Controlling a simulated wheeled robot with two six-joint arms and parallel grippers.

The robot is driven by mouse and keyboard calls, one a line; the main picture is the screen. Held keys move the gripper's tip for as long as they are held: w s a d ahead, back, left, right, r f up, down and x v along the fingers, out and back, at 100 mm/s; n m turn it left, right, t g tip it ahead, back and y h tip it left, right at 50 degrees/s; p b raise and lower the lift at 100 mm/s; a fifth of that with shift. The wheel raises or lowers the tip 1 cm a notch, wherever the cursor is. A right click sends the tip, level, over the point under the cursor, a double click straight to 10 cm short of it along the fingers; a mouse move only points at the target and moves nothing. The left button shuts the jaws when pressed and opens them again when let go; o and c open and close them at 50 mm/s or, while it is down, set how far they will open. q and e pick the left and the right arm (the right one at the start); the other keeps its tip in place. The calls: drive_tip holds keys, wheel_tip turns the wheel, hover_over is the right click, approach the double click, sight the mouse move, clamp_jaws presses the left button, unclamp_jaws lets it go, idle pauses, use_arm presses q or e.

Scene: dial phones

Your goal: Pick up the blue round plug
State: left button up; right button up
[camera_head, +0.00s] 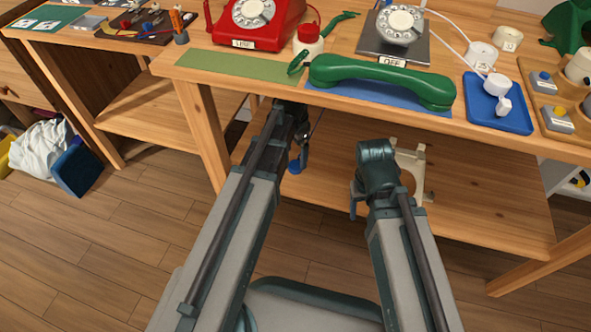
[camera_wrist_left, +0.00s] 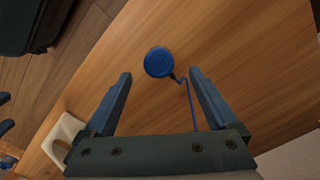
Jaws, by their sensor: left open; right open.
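The blue round plug (camera_wrist_left: 158,62) lies on the wooden lower shelf in the left wrist view, with a thin blue cord running from it. In the head view, a blue bit (camera_head: 295,166) shows beside my left gripper (camera_head: 300,152), over the lower shelf. My left gripper (camera_wrist_left: 160,74) is open, and the plug shows between and just beyond its fingertips, not gripped. My right gripper (camera_head: 360,207) is open, farther right over the lower shelf; its fingers are mostly hidden by its own wrist.
The tabletop edge (camera_head: 360,107) overhangs the lower shelf (camera_head: 470,205). A cream frame (camera_head: 418,172) stands near my right gripper. Above are a green handset (camera_head: 380,80), a red phone (camera_head: 258,22) and a blue tray (camera_head: 512,119). The shelf's right part is clear.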

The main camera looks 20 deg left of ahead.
sight(296, 164)
use_arm(q)
drive_tip(key=shift+d+f+b, duration=0.15)
drive_tip(key=shift+f+b, duration=2.45)
drive_tip(key=shift+f, duration=0.05)
drive_tip(key=shift+r, duration=0.1)
drive_tip(key=c, duration=1.3)
drive_tip(key=shift+r, duration=0.1)
